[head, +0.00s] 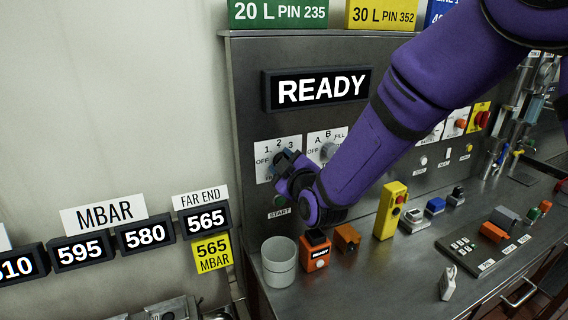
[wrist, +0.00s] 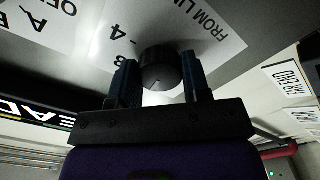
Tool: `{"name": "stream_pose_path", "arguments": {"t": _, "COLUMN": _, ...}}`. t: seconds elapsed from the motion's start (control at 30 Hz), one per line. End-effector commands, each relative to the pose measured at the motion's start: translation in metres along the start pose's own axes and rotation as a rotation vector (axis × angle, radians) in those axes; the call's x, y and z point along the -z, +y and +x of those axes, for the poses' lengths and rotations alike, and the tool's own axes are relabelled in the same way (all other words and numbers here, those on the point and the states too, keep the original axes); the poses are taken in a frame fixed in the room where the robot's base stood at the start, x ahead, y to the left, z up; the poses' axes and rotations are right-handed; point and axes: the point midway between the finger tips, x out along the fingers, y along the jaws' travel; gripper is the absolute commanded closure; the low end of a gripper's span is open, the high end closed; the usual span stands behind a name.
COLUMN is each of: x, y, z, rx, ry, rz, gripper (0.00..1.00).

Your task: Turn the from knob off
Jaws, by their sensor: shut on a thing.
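The from knob (wrist: 160,66) is a dark round knob on a white dial plate printed "FROM LI…", with a 3 and a 4 in sight beside it in the wrist view. My gripper (wrist: 160,80) has one finger on each side of it and is shut on it. A small light mark shows on the knob's face; which number it points at I cannot tell. In the head view my gripper (head: 285,164) is at the left dial plate (head: 264,160), marked OFF, 1, 2, 3, and mostly hides the knob.
A second dial (head: 328,150) marked A, B, FILL sits close to the right of my gripper. A READY display (head: 318,89) is above. Below, on the bench, stand a grey cup (head: 279,268), an orange box (head: 315,252) and a yellow button box (head: 390,212).

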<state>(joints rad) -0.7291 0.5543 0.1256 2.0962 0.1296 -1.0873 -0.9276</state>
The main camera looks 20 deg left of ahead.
Motion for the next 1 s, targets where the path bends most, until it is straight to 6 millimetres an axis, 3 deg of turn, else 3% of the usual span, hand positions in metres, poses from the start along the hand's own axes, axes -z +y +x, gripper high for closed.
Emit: {"name": "stream_pose_path", "arguments": {"t": 1.0, "x": -0.0003, "y": -0.0027, "z": -0.0002, "rx": 0.001, "ry": 0.001, "rz": -0.964, "gripper": 0.8}}
